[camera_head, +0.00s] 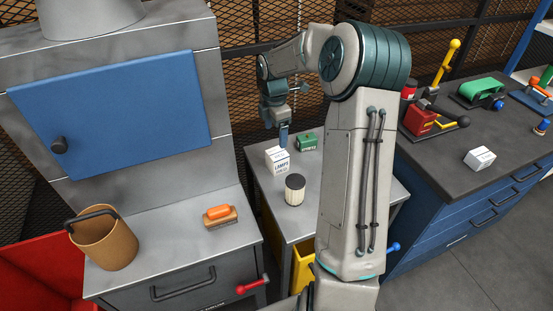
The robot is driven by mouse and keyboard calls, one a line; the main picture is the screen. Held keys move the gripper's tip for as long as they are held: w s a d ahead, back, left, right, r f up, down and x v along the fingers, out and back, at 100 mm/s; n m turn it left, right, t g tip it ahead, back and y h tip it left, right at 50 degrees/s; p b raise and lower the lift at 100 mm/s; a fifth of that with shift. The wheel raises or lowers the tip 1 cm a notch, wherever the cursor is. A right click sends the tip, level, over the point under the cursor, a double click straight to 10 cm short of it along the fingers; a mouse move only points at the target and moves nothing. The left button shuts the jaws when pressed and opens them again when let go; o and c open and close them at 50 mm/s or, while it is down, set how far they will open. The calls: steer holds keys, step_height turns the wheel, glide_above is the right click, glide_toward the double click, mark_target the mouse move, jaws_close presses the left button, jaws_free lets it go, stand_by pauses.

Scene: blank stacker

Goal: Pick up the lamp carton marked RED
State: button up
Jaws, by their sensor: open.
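A white lamp carton (278,161) with dark print stands on the small grey table in the middle. The print seems to read LAMPS, but I cannot make out a colour word. A green carton (307,142) stands to its right and a little behind. Another white carton (480,158) with small print stands on the dark bench at right; its marking is too small to read. My gripper (284,135) is open and points down above the back of the white carton on the small table. I cannot tell the exact gap between them, and no carton is visibly held.
A ribbed dark-topped canister (295,190) stands in front of the cartons on the small table (262,172). An orange-handled brush (221,216) and a brown bucket (104,238) are on the left cabinet. The right bench (440,172) holds a red lever tool (422,120).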

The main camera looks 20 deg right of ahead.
mark_target(276, 153)
steer(key=shift+w+d+f, duration=0.25)
steer(key=shift+f, duration=0.05)
step_height(276, 153, down, 8)
steer(key=shift+f+p, duration=0.25)
steer(key=shift+p, duration=0.05)
steer(key=shift+d+f+p, duration=0.15)
steer(key=shift+f+p, duration=0.4)
steer(key=shift+f, duration=2.1)
steer(key=c, duration=1.1)
